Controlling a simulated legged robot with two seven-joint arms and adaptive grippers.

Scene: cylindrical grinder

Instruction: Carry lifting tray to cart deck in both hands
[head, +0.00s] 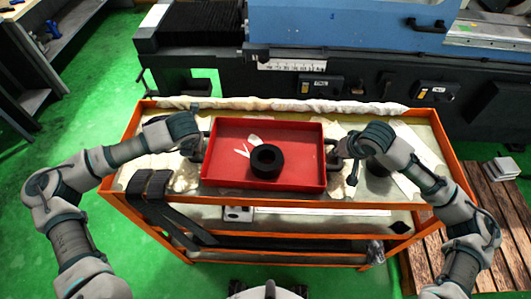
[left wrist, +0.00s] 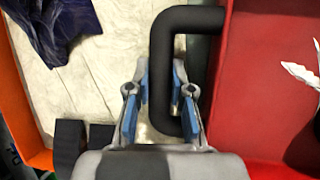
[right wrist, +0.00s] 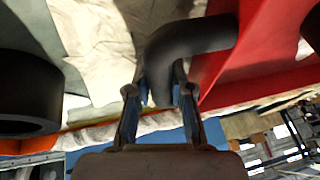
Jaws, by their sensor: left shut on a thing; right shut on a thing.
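The red lifting tray (head: 225,180) is over the top of the orange cart (head: 120,172); I cannot tell whether it touches the deck. A black ring (head: 266,161) and thin white pieces (head: 254,140) lie in it. My left gripper (head: 197,150) is shut on the tray's left black handle, which shows between the fingers in the left wrist view (left wrist: 163,70). My right gripper (head: 338,157) is shut on the right black handle, clear in the right wrist view (right wrist: 185,45). The fingers partly hide both handles.
Black straps (head: 152,186) hang over the cart's front left. A black cylinder (right wrist: 28,95) stands beside the right gripper. A rolled pale cloth (head: 285,104) lies along the back edge. The blue and black grinder (head: 345,35) is behind; a wooden pallet (head: 495,205) is at right.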

